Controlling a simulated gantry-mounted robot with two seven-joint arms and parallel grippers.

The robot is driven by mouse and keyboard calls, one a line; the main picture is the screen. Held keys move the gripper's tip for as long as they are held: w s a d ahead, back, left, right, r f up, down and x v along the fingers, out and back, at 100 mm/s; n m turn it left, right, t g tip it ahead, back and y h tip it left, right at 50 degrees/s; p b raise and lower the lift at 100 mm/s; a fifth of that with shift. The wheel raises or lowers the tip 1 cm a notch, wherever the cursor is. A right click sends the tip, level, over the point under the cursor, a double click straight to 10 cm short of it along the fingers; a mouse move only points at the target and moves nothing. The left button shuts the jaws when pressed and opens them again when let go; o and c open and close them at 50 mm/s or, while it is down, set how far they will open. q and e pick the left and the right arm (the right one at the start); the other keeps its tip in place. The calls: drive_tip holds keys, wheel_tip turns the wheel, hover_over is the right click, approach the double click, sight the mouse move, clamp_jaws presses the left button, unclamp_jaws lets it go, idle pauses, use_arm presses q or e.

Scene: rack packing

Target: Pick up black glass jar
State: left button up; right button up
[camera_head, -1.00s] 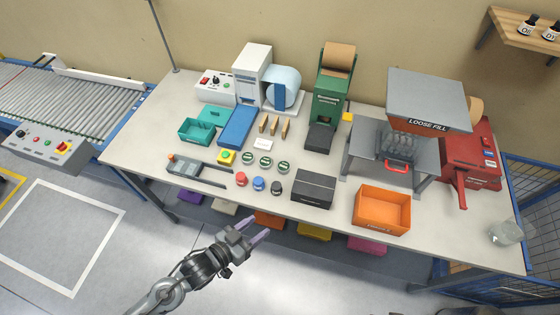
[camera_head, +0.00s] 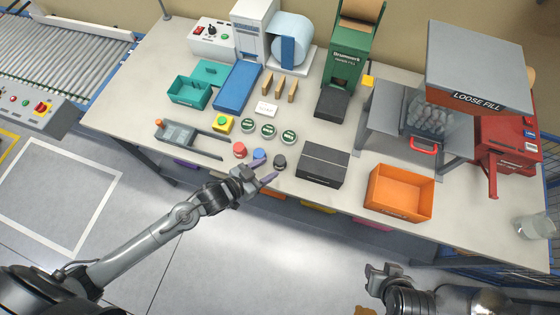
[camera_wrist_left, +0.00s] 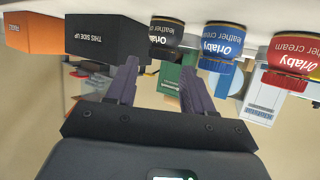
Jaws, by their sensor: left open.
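The black jar (camera_head: 279,161) stands on the table near the front edge, right of the blue jar (camera_head: 259,155) and red jar (camera_head: 239,149). My left gripper (camera_head: 266,172) is open and empty, in front of the black and blue jars. In the left wrist view, which is upside down, the black jar (camera_wrist_left: 167,35) with its "leather" label lies ahead of the open fingers (camera_wrist_left: 160,68). The blue jar (camera_wrist_left: 221,42) and red jar (camera_wrist_left: 293,54) are beside it. My right gripper (camera_head: 384,272) is at the lower right, away from the table; its jaws are unclear.
A black box (camera_head: 323,166) stands close on the black jar's right, with an orange bin (camera_head: 399,194) beyond. The floor in front of the table is free.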

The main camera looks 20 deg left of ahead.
sight(278, 161)
use_arm(q)
drive_tip(key=shift+x, duration=3.45)
drive_tip(key=shift+a, duration=0.15)
drive_tip(key=c, duration=0.9)
drive_tip(key=shift+o, duration=0.2)
drive_tip(key=shift+r, duration=0.15)
